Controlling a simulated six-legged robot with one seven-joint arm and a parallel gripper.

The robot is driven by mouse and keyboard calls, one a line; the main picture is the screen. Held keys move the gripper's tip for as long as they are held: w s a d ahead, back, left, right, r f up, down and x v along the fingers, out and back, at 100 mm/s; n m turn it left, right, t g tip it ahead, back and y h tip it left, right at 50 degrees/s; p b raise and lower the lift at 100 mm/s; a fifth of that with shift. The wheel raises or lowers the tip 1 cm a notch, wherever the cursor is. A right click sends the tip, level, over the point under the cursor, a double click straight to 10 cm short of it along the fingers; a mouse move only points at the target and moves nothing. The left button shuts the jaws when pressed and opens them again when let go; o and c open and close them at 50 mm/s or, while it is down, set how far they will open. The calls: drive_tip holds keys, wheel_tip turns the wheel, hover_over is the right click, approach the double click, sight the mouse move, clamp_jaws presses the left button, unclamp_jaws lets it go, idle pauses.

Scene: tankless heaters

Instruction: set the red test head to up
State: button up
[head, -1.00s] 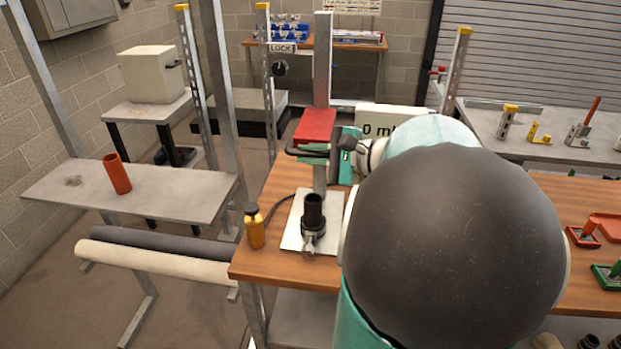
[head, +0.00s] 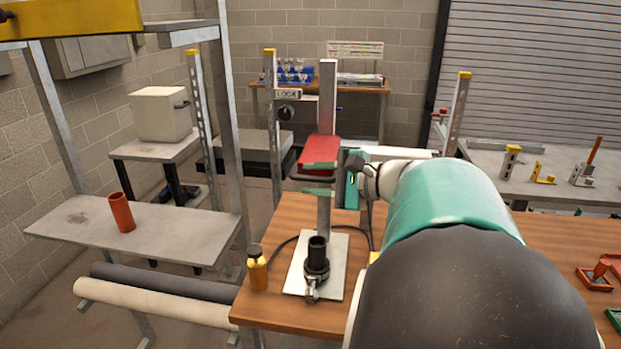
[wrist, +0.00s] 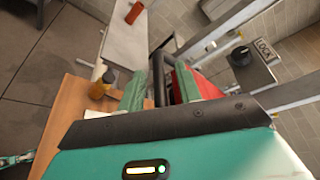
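The red test head (head: 318,150) sits partway up a grey upright column (head: 327,95) on the bench, with a black handle bar below its front. It also shows as a red patch behind my finger in the wrist view (wrist: 206,84). My gripper (head: 318,179) is at the handle, its green fingers above and below the bar and spread apart. In the wrist view the dark bar (wrist: 161,82) runs between my gripper's fingers (wrist: 160,92), with a gap visible on the left side. Part of the bar is hidden.
A black fitting (head: 317,258) stands on a pale plate below the head. A yellow bottle (head: 257,268) is at the bench's left edge. A grey shelf (head: 170,235) with an orange cylinder (head: 121,212) is at left. A LOCK sign (head: 288,94) is behind.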

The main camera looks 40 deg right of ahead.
drive_tip(key=v, duration=1.3)
drive_tip(key=shift+s, duration=0.35)
drive_tip(key=shift+d, duration=0.1)
drive_tip(key=w+a+f+n+g+y, duration=0.1)
drive_tip(key=w+a+f+n+g, duration=0.2)
drive_tip(key=a, duration=0.4)
drive_tip(key=w+a+f+n+g+y, duration=0.1)
drive_tip(key=w+a+f+n+g, duration=0.15)
drive_tip(key=a, duration=0.55)
drive_tip(key=s+a+f+n+g+h, duration=0.1)
drive_tip(key=a+f+n+h, duration=0.2)
drive_tip(key=a+n, duration=0.4)
drive_tip(key=s+a+f+n+g+h, duration=0.2)
drive_tip(key=a+f+n+h, duration=0.2)
drive_tip(key=a+f+n, duration=0.2)
drive_tip(key=a+n, duration=0.2)
drive_tip(key=a, duration=0.1)
drive_tip(key=shift+a, duration=0.4)
drive_tip(key=shift+d, duration=0.15)
